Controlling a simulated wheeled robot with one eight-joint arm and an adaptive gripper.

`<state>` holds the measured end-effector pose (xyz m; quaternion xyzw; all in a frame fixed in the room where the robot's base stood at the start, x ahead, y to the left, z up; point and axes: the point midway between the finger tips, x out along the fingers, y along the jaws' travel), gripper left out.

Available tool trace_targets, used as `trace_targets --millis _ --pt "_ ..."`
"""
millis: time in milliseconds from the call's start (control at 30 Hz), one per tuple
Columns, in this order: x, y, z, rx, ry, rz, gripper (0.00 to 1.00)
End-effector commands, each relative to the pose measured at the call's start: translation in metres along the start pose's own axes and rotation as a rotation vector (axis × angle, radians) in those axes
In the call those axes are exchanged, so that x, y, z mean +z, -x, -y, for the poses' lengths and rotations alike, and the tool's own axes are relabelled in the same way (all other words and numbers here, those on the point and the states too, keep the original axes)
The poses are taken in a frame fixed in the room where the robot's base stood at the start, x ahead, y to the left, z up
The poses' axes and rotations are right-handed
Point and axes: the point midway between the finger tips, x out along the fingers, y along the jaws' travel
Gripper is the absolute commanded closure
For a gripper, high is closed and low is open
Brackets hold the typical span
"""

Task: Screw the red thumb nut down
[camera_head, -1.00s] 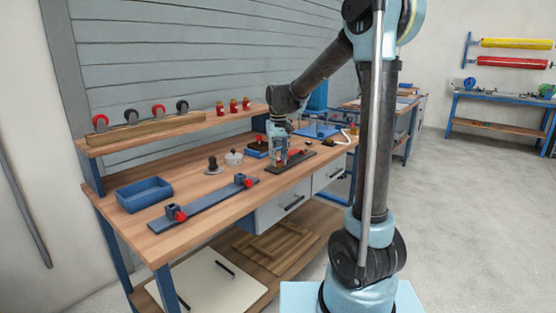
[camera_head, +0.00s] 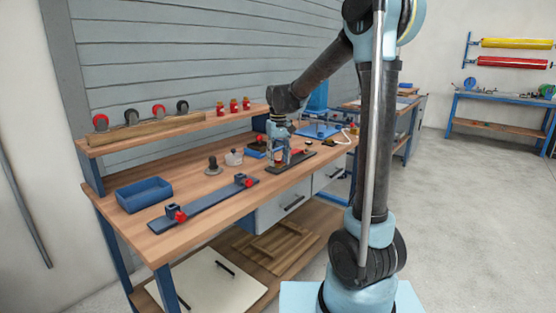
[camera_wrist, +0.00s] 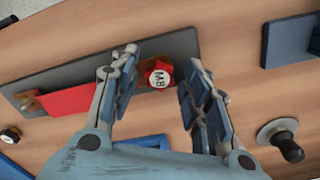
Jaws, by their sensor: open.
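The red thumb nut (camera_wrist: 158,78), with a white cap marked M8, is near the middle of the wrist view. It sits at one end of a dark flat plate (camera_wrist: 182,45). A red flat piece (camera_wrist: 72,103) lies along the plate, with a small brown and metal part (camera_wrist: 28,102) at its far end. My gripper (camera_wrist: 160,64) is open, with one finger on each side of the nut and visible gaps between. In the head view my gripper (camera_head: 279,154) is over the dark plate (camera_head: 301,163) on the bench, and its fingers partly hide the nut.
A black-knobbed tool (camera_wrist: 280,140) and a blue-grey bar (camera_wrist: 291,40) are right in the wrist view. A black knob (camera_wrist: 10,135) is left. On the bench are a blue tray (camera_head: 144,194) and a long blue fixture (camera_head: 205,204) with red knobs. A shelf (camera_head: 180,130) runs behind.

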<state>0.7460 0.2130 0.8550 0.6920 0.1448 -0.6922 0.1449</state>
Motion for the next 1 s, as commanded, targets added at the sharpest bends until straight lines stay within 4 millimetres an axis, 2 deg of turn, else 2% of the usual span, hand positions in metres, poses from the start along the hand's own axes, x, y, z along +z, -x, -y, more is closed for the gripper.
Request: trace_targets --millis 1000 --pt "-0.0007 -0.0008 -0.0010 0.000 1.039 -0.001 0.57"
